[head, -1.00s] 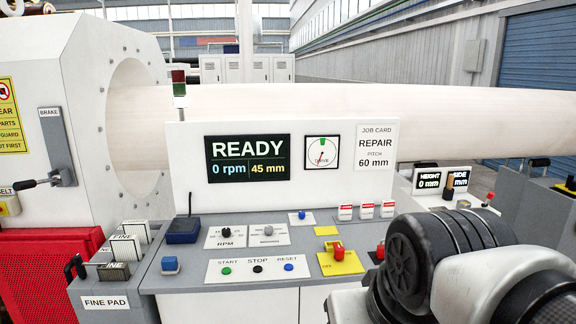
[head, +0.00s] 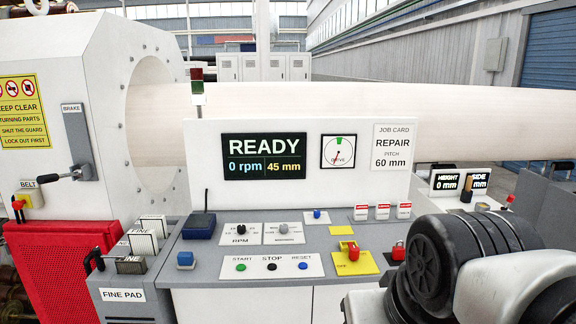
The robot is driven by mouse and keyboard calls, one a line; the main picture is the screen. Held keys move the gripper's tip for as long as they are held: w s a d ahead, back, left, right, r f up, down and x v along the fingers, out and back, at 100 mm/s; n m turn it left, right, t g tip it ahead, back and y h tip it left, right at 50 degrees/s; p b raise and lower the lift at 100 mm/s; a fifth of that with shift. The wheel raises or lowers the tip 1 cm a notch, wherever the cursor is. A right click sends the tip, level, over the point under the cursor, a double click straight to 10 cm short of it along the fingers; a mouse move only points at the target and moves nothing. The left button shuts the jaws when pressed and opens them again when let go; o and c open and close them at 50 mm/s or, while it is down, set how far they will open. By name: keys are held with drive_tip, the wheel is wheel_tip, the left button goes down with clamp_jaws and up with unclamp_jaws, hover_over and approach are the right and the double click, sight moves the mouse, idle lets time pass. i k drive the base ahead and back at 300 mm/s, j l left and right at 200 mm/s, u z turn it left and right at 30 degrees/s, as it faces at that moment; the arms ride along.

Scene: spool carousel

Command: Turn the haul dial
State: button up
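The control desk holds a plate with a black knob (head: 240,229) marked RPM. Beside it on the right is a plate with a grey knob (head: 283,228); its small lettering is too fine to read, so I cannot tell for sure that it is the haul dial. The screen (head: 264,157) above reads READY, 0 rpm and 45 mm. My arm fills the lower right corner. My gripper is out of view, and nothing is seen touching either knob.
A row of start, stop and reset buttons (head: 271,267) sits in front of the knobs. A red switch on a yellow plate (head: 367,263) lies to the right. A large pale roll (head: 470,115) runs behind the panel.

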sight(283, 229)
drive_tip(key=i+j, duration=0.15)
drive_tip(key=i, duration=0.35)
drive_tip(key=i+j, duration=0.2)
drive_tip(key=i, duration=0.3)
drive_tip(key=i+j, duration=0.15)
drive_tip(key=i, duration=0.35)
